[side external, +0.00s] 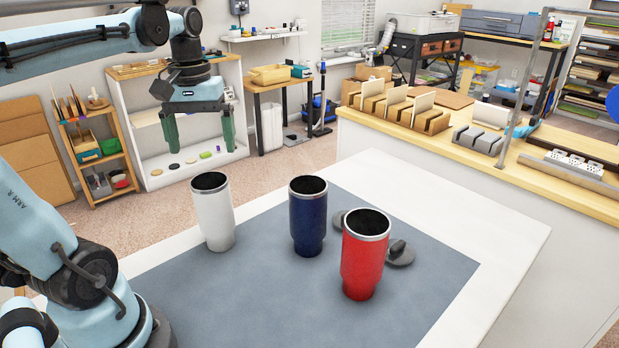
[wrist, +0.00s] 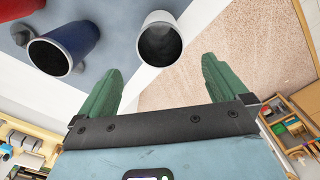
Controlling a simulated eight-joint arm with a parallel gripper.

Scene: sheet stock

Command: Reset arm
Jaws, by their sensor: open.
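My gripper (side external: 202,146) is open and empty, raised in the air behind the table with its green fingers pointing down. In the wrist view my gripper (wrist: 160,85) shows its two fingers spread apart. A white tumbler (side external: 214,215) stands upright on the grey mat (side external: 240,310), at the left. It also shows in the wrist view (wrist: 160,40), apart from the fingers. A blue tumbler (side external: 307,220) stands in the middle; it shows in the wrist view too (wrist: 75,42). A red tumbler (side external: 364,258) stands at the right front. All three tumblers are open at the top.
Dark lids (side external: 400,253) lie on the mat behind the red tumbler, partly hidden by it. The white table (side external: 480,225) has bare borders. A wooden-topped counter (side external: 470,140) with racks stands behind at right. White shelving (side external: 150,130) stands beyond my gripper.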

